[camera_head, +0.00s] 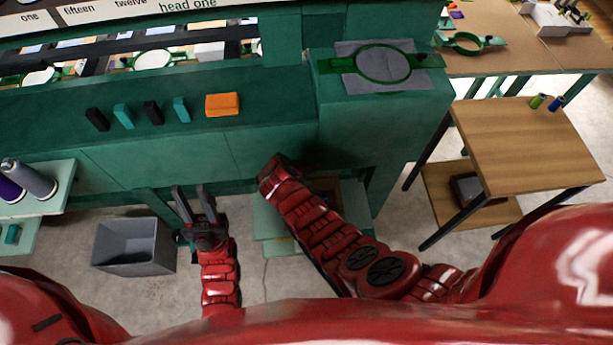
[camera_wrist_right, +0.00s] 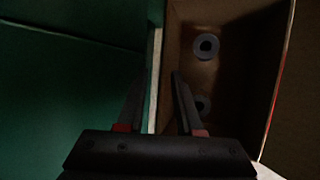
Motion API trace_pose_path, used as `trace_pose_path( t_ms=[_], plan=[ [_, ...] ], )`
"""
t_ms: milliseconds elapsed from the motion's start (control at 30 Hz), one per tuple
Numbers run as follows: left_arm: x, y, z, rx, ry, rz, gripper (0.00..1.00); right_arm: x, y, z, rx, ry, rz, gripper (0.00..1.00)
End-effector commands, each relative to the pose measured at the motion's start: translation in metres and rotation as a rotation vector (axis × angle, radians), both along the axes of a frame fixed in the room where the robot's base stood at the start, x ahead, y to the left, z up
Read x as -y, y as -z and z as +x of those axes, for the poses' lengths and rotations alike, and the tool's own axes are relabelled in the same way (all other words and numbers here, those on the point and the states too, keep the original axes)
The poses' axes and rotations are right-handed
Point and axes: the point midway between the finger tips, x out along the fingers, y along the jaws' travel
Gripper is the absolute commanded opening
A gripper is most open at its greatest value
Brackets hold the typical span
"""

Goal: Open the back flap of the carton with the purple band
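A brown carton (camera_wrist_right: 225,35) stands open on the right side of the right wrist view, with grey spools (camera_wrist_right: 205,46) inside. A red-orange strip runs along its right edge; no purple band shows, and I cannot make out a separate back flap. In the head view only part of the carton (camera_head: 328,186) shows behind my right arm. My right gripper (camera_wrist_right: 155,80) is open; its fingers are at the carton's left side, the right one overlapping the opening. I cannot tell whether they touch. My left gripper (camera_head: 192,188) is open and empty, left of the carton.
The green machine front (camera_wrist_right: 75,80) is close on the left of my right gripper. A pale shelf (camera_head: 270,222) lies under my right arm. A grey bin (camera_head: 135,247) stands on the floor at left. A wooden table (camera_head: 530,140) stands at right.

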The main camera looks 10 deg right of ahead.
Motion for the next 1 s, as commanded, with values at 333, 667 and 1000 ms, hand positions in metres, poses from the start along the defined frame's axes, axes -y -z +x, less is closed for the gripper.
trace_pose_path(
  t_ms=[333,667,1000],
  plan=[
    [0.0,0.0,0.0,0.0,0.0,0.0,0.35,0.0001,0.0001,-0.0004,-0.001,0.0,-0.001,0.0],
    [0.0,0.0,0.0,0.0,0.0,0.0,0.35,0.0002,0.0001,-0.0005,-0.001,0.0,-0.001,0.0],
    [0.0,0.0,-0.0001,0.0,0.0,0.0,0.35,0.0003,0.0002,-0.0006,-0.001,0.0,-0.001,0.0]
  ],
)
